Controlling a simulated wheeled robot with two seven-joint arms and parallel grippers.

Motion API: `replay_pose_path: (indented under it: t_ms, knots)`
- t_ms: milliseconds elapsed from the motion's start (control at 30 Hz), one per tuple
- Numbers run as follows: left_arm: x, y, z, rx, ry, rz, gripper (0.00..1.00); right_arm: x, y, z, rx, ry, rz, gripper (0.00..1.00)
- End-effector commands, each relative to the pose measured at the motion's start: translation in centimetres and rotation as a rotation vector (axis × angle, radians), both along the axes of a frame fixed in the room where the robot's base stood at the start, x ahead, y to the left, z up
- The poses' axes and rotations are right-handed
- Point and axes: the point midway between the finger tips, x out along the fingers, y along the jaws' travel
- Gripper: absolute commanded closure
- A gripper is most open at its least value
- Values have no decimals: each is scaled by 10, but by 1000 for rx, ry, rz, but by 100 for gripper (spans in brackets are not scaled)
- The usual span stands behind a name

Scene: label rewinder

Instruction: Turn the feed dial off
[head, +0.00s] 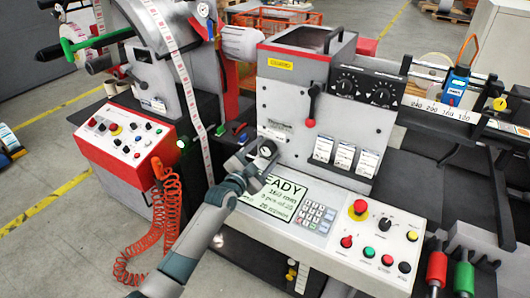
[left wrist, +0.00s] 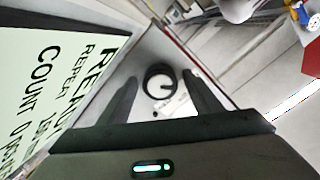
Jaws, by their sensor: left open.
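In the left wrist view, a round black dial (left wrist: 160,83) with a white pointer sits on a light panel beside the screen. Small print next to it is too small to read. My left gripper (left wrist: 160,77) is open, one finger on each side of the dial; I cannot tell whether either touches it. In the head view, my left gripper (head: 262,163) is at the machine front, just above the READY screen (head: 283,200), and largely covers that spot. My right gripper is not in view.
A red emergency button (head: 358,208), coloured buttons and a black selector (head: 385,223) lie right of the screen. A red-knobbed lever (head: 311,121) stands above. Two more black dials (head: 347,85) (head: 380,96) are higher up. A label strip (head: 186,90) hangs at left.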

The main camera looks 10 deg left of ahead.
Motion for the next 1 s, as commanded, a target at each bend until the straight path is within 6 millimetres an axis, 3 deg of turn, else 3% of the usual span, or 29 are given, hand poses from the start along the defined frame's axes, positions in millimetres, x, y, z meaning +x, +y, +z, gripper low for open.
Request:
replay_pose_path:
  t_ms: [67,233,667,1000]
  knots:
    - [0,0,0,0,0,0,44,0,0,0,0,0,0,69]
    - [0,0,0,0,0,0,83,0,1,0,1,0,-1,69]
    - [0,0,-1,50,-17,0,83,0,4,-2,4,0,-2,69]
    - [0,1,-1,246,-89,-1,83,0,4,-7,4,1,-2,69]
